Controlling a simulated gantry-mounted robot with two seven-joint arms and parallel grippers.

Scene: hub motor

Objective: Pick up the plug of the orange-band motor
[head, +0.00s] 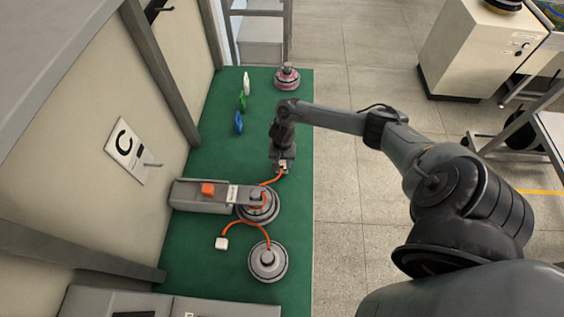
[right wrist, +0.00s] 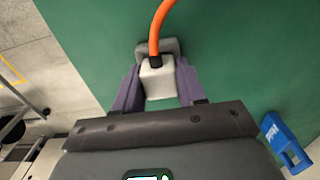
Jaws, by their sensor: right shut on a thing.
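A white plug (right wrist: 158,80) on an orange cable (right wrist: 159,28) is between the fingers of my right gripper (right wrist: 158,92) in the right wrist view. The gripper is shut on it, above the green mat. In the head view the right gripper (head: 282,164) is beyond the middle motor (head: 262,214), and the orange cable (head: 272,181) runs from the plug to that motor. The motor's band is partly hidden under a grey fixture arm, so its colour is hard to tell. My left gripper is not in view.
A grey fixture (head: 190,204) with an orange block (head: 208,189) reaches over the middle motor. A nearer motor (head: 267,266) has a loose white plug (head: 221,243). A pink-banded motor (head: 287,80) stands at the far end. Blue (head: 238,123), green (head: 242,101) and white (head: 246,83) tags stand left.

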